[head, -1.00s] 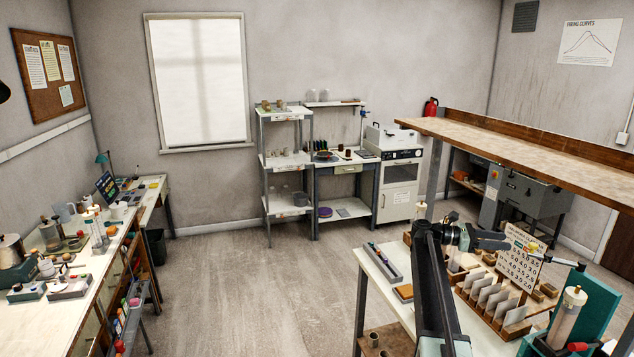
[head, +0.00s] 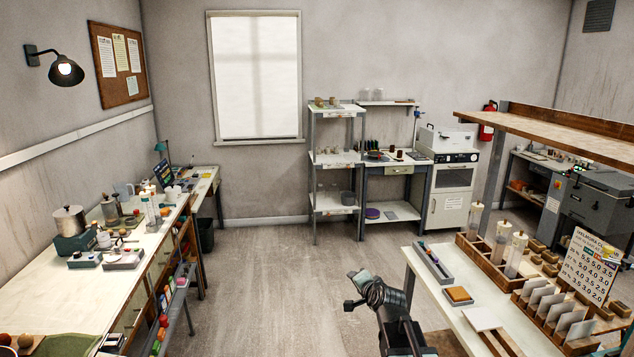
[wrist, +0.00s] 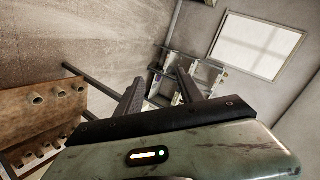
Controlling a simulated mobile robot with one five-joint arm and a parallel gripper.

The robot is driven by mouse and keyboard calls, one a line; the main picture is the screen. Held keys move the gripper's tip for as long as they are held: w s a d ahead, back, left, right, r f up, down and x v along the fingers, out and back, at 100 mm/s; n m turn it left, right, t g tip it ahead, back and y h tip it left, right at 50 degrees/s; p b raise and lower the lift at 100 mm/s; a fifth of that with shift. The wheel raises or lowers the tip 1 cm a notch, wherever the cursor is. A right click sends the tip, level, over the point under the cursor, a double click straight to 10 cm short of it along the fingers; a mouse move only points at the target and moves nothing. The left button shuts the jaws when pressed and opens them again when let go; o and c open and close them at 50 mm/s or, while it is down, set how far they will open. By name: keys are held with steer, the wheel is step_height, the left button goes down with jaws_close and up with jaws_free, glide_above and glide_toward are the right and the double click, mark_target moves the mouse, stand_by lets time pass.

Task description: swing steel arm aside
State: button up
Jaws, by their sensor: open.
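I cannot make out with certainty a steel arm that swings in either view. My gripper (head: 356,291) is low in the middle of the head view, over the floor and left of the right-hand bench (head: 420,290). In the wrist view its two dark fingers (wrist: 160,88) stand apart with nothing between them. It touches nothing that I can see.
A long bench (head: 40,299) with small devices and a steel pot (head: 69,220) runs along the left. The right bench carries a wooden rack (head: 480,252) with several white-capped tubes. A shelf unit (head: 337,159) stands at the back. The middle floor (head: 270,290) is clear.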

steer(key=s+d+f+n+g+h, duration=0.1)
steer(key=s+f+n+g, duration=0.4)
steer(key=s, duration=0.8)
steer(key=s+d+f+n+g+h, duration=0.1)
steer(key=s+d+f+n+g, duration=0.2)
steer(key=s, duration=0.9)
step_height(320, 180, down, 5)
steer(key=n+g, duration=0.2)
steer(key=g, duration=0.2)
steer(key=shift+s+d+r+h, duration=0.15)
steer(key=shift+s+r+h, duration=0.05)
steer(key=shift+s+h, duration=0.15)
steer(key=shift+c, duration=0.8)
